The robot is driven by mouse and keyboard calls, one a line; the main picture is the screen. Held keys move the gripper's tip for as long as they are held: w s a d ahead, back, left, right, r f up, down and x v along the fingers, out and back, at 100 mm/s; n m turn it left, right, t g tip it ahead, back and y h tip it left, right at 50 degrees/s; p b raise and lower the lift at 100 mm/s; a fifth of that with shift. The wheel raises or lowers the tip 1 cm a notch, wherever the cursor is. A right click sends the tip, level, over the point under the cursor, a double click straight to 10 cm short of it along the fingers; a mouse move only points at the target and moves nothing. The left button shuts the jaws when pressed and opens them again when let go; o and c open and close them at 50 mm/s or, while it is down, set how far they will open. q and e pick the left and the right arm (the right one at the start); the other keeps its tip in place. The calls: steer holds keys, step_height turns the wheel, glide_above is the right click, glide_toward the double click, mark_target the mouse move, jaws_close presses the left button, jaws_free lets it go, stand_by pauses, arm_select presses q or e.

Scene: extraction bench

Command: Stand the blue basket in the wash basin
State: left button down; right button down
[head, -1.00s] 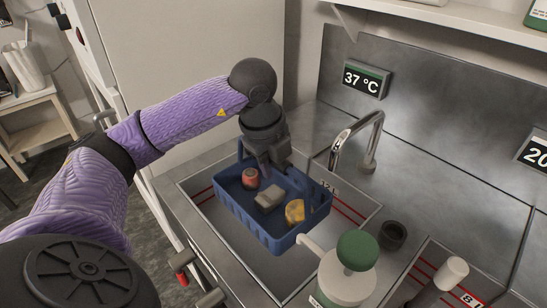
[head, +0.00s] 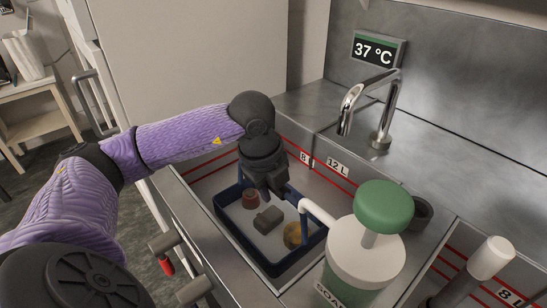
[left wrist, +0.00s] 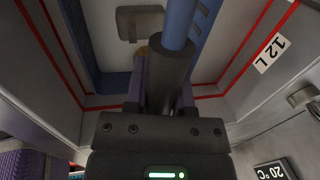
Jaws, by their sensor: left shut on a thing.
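The blue basket (head: 223,207) is down inside the metal wash basin (head: 322,190), below its rim. It looks roughly upright. Inside it are a red round item (head: 250,200), a grey block (head: 269,219) and a yellow item (head: 293,234). My left gripper (head: 274,190) is shut on the basket's handle, which shows as a blue bar in the left wrist view (left wrist: 181,24). The basket's near right side is partly hidden by the soap bottle, and I cannot tell whether its base touches the basin floor. My right gripper is out of view.
The tap (head: 375,110) rises behind the basin. Red level lines mark the basin walls.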

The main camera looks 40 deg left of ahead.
mark_target(273, 214)
arm_select(q)
steer(key=b+x, duration=0.1)
steer(key=x, duration=0.1)
steer(key=s+b+x, duration=0.1)
steer(key=x, duration=0.1)
steer(key=shift+w+f, duration=0.1)
steer(key=shift+f, duration=0.1)
steer(key=shift+f+b, duration=0.65)
steer(key=shift+b, duration=0.1)
steer(key=shift+f, duration=0.25)
steer(key=shift+c, duration=1.6)
jaws_free()
